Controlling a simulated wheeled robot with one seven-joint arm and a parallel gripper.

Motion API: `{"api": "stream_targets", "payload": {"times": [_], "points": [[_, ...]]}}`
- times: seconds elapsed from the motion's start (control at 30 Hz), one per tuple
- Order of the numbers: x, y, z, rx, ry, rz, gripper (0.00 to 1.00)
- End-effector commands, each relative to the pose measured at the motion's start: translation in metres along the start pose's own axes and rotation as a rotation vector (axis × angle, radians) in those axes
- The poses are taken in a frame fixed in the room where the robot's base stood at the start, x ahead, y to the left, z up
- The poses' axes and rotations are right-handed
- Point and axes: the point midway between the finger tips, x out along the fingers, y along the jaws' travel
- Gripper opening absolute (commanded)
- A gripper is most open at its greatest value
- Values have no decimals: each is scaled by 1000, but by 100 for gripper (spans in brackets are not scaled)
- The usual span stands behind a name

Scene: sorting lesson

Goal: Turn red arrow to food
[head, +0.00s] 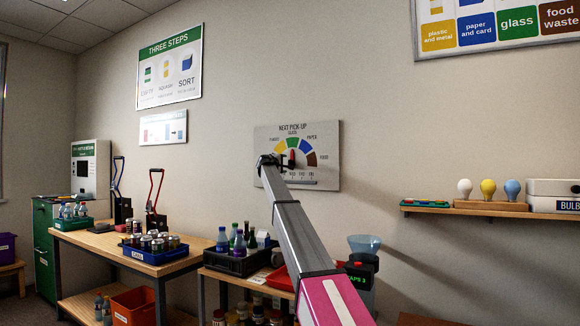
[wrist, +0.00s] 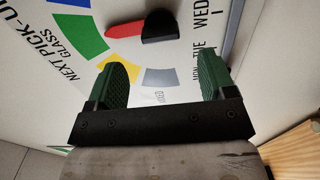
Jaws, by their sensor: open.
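The dial board (head: 328,178) hangs on the wall and reads "NEXT PICK-UP". Its arc has yellow, green (glass), blue (paper) and brown food (head: 311,159) segments. The red arrow (head: 292,157) points roughly up, towards the green glass segment. In the wrist view the red arrow (wrist: 125,30) extends left from a black knob (wrist: 161,27). My gripper (head: 268,160) is at the dial's left part. In the wrist view my gripper (wrist: 164,74) is open and empty; its green fingers are apart from the arrow and knob, with a grey segment between them. The food segment is outside the wrist view.
A shelf (head: 480,210) with bulbs is on the wall at right. Below the board stand a dark crate of bottles (head: 238,262), a red tray (head: 281,279) and a scale with a bowl (head: 362,262). A bench (head: 100,240) with a blue tray of cans (head: 155,255) is at left.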

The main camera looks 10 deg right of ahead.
Motion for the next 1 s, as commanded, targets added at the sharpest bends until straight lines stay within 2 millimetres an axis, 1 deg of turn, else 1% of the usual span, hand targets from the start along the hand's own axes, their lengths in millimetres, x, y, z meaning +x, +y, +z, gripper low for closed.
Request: {"api": "stream_targets", "payload": {"times": [0.03,0.2,0.3,0.4,0.53,0.77,0.8,0.87,0.9,1.0], "points": [[11,1,-1,0,-1,0,77],[42,1,-2,1,0,-1,77],[59,1,-1,0,-1,-1,77],[71,0,-1,0,0,0,77],[78,0,-1,0,1,0,77],[78,0,0,0,1,0,77],[78,0,0,0,1,0,70],[78,0,0,0,1,0,51],[78,0,0,0,1,0,38],[78,0,0,0,1,-1,8]]}}
